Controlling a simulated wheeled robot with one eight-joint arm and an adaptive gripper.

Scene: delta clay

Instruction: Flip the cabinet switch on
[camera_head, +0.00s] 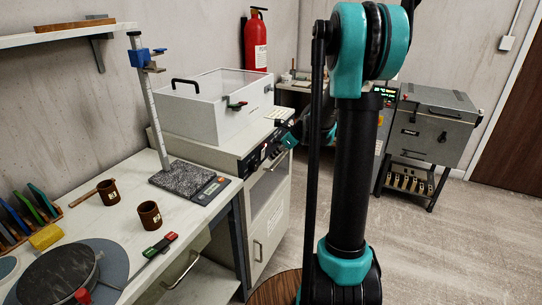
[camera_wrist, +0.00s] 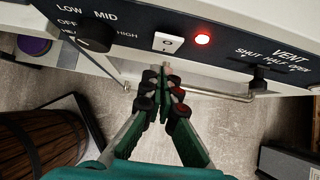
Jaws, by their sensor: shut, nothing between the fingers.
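The white cabinet (camera_head: 210,135) stands against the wall with a dark control panel (camera_head: 262,152) on its front. In the wrist view a small white rocker switch (camera_wrist: 168,42) marked with a circle sits on this panel. A round red lamp (camera_wrist: 202,39) beside it glows. My gripper (camera_wrist: 167,71) is shut and empty, its green fingers meeting at dark tips. The tips are just below the switch in the wrist view; I cannot tell whether they touch the panel. In the head view my arm hides part of the area around the gripper.
A black knob (camera_wrist: 96,34) with heat markings is left of the switch. A vent slider (camera_wrist: 258,78) is on the right. A metal handle bar (camera_wrist: 220,96) runs below the panel. A wooden barrel (camera_wrist: 38,145) stands at lower left. The workbench (camera_head: 120,235) holds cups and tools.

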